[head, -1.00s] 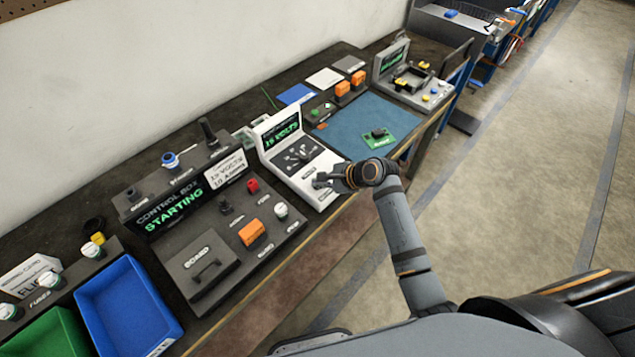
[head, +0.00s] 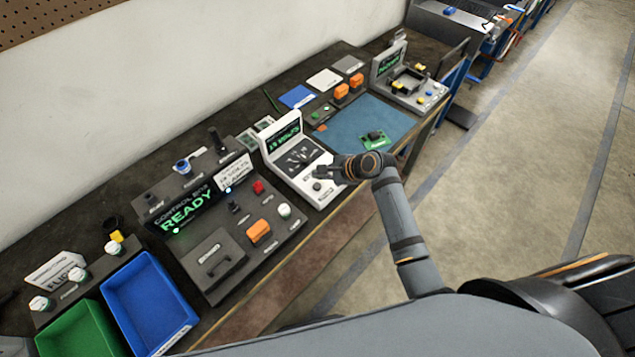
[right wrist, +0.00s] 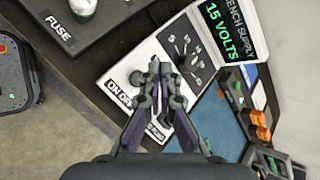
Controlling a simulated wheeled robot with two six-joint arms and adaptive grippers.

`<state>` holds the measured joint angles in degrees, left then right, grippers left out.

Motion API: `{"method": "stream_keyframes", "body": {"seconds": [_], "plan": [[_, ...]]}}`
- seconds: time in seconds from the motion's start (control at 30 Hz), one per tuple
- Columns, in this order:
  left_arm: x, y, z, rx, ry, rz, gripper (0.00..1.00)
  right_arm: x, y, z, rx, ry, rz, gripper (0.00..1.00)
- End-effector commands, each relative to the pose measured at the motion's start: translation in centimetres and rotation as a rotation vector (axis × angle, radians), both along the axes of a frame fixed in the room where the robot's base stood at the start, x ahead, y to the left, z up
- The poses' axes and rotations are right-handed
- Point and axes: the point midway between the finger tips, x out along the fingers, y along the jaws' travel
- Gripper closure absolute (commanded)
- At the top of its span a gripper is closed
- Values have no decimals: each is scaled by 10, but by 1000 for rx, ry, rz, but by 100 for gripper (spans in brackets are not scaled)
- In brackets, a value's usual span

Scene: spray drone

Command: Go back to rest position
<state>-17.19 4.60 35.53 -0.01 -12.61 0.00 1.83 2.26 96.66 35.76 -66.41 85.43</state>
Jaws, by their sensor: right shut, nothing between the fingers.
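My right gripper (head: 328,170) is shut and empty. It is above the lower edge of the white bench supply (head: 285,158), whose screen reads 15 volts. In the right wrist view my closed fingers (right wrist: 155,72) are over the supply's panel (right wrist: 178,52), close to its on/off label; whether they touch it I cannot tell. The control box (head: 190,215) to the left shows READY in green. My left gripper is not in view.
A blue bin (head: 148,302) and a green bin (head: 82,328) stand at the lower left. A blue mat (head: 362,128) with a green board (head: 375,139) lies right of the supply. A test fixture (head: 408,88) stands beyond.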

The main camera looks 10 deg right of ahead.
Motion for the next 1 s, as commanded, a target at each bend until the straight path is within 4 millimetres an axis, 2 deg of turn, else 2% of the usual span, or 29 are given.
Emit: {"method": "stream_keyframes", "body": {"seconds": [0.37,0.47,0.6,0.7,1.0], "plan": [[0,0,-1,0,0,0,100,-5,-2,-2,-25,-8,21,100],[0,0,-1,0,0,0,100,-30,-13,-8,-171,-59,142,100],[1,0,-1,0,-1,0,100,-90,-44,-12,-528,-161,477,100],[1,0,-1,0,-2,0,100,-125,-63,-8,-724,-200,692,100],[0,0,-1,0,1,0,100,-195,-103,16,-1066,-222,1163,100]]}}
